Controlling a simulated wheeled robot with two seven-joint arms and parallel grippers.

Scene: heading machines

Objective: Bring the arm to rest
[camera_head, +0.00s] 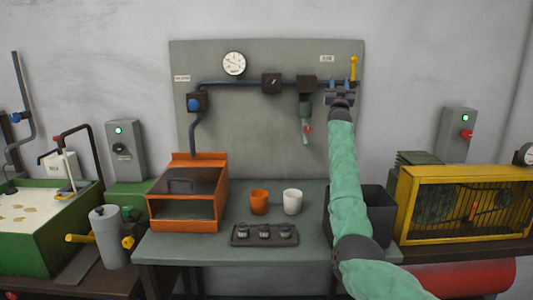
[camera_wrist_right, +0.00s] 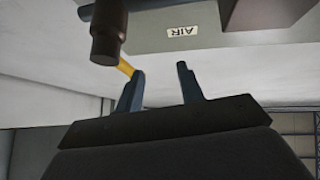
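My right arm (camera_head: 346,190), in a green sleeve, reaches up and forward from the lower right. My right gripper (camera_head: 340,84) is in front of the pipe at the upper right of the grey panel (camera_head: 245,140). In the right wrist view its two dark blue fingers (camera_wrist_right: 160,80) stand apart with nothing between them. The yellow handle (camera_head: 353,67) of the AIR line is just beside the fingers. In the wrist view part of this handle (camera_wrist_right: 125,67) shows behind one finger; I cannot tell whether they touch. My left arm and gripper are not in view.
The bench holds an orange box (camera_head: 188,225), an orange cup (camera_head: 259,201), a white cup (camera_head: 292,201) and a dark tray (camera_head: 264,235) of small parts. A dark bin (camera_head: 376,205) stands partly behind my arm. A yellow cage (camera_head: 465,203) stands at right, a green tank (camera_head: 40,240) at left.

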